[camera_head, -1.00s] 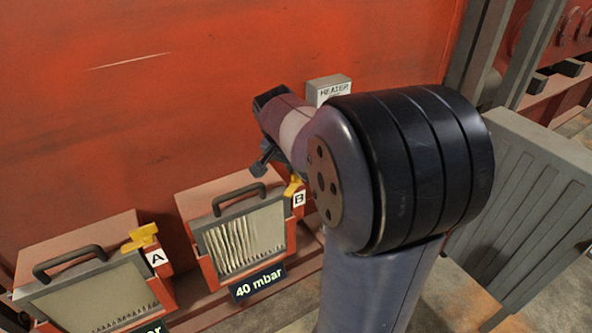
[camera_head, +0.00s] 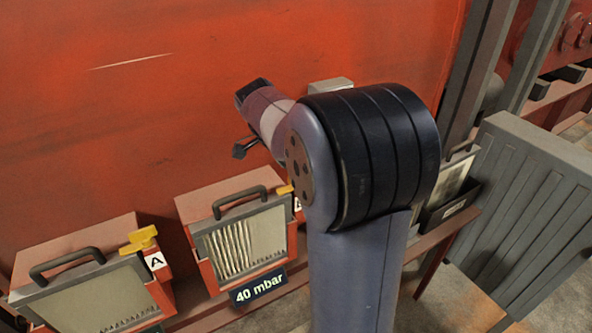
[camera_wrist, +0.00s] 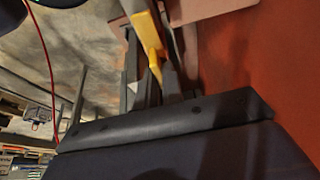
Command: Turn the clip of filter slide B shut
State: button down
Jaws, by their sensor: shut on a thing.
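Filter slide B (camera_head: 240,243), a grey-framed pleated filter with a dark handle, sits in its red housing above a "40 mbar" label. Its yellow clip (camera_head: 285,189) shows only as a small piece at the upper right corner; my arm hides the rest. In the wrist view the yellow clip (camera_wrist: 148,32) lies between the dark fingers of my gripper (camera_wrist: 150,72), which is shut on it. The fingers themselves are hidden behind my arm in the head view. The clip's exact angle is hard to tell.
Filter slide A (camera_head: 95,296) stands at the left with its own yellow clip (camera_head: 139,239). A red wall (camera_head: 150,110) rises close behind. A small grey box (camera_head: 330,85) on it is partly covered by my arm. A grey ribbed panel (camera_head: 525,205) stands at the right.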

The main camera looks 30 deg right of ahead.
aim_at(280, 191)
dwell(0.4)
jog(key=c, duration=1.5)
grip_release()
jog(key=shift+c, duration=0.2)
jog(key=shift+r, duration=0.15)
jog(key=v, duration=1)
jog(key=shift+a+r, duration=0.2)
jog(key=x, duration=1.1)
jog(key=shift+r, duration=0.1)
